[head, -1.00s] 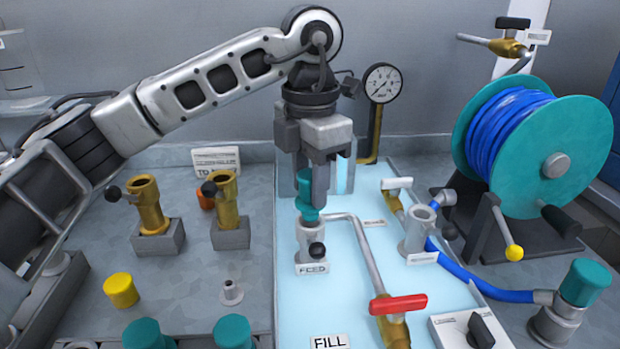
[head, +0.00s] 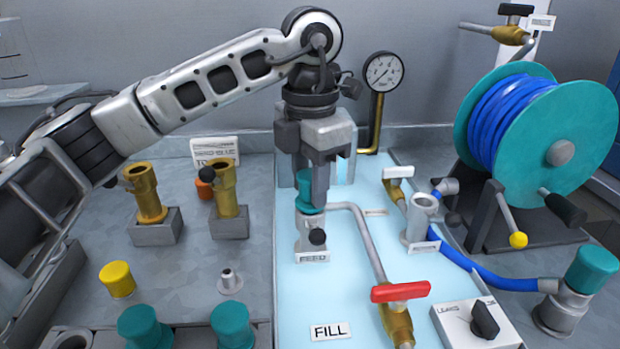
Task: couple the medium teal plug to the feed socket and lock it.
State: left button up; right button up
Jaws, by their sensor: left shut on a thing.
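My left gripper (head: 313,193) points straight down over the pale blue panel and is shut on a teal plug (head: 303,183). The plug is upright, its upper part partly hidden by the fingers, and its lower rim meets the mouth of the grey feed socket (head: 306,228). I cannot tell how deep it sits. The socket carries a black-knobbed lever (head: 317,237) on its front, and a FEED label (head: 313,257) stands before it. Other teal-topped plugs (head: 145,326) (head: 231,323) stand at the front left. My right gripper is out of view.
A red-handled valve (head: 400,291) on a grey pipe is right of the socket, with a second grey socket (head: 420,222) beyond it. A hose reel (head: 575,140) stands at right. Two brass sockets (head: 146,195) (head: 226,192) and a yellow cap (head: 117,279) are left.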

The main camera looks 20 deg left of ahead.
pick_arm(q)
jog(key=shift+f+b, duration=0.35)
jog(key=shift+f, duration=0.1)
dwell(0.3)
jog(key=o, duration=1.1)
notch_tip(320, 180, up, 8)
jog(key=p, duration=0.6)
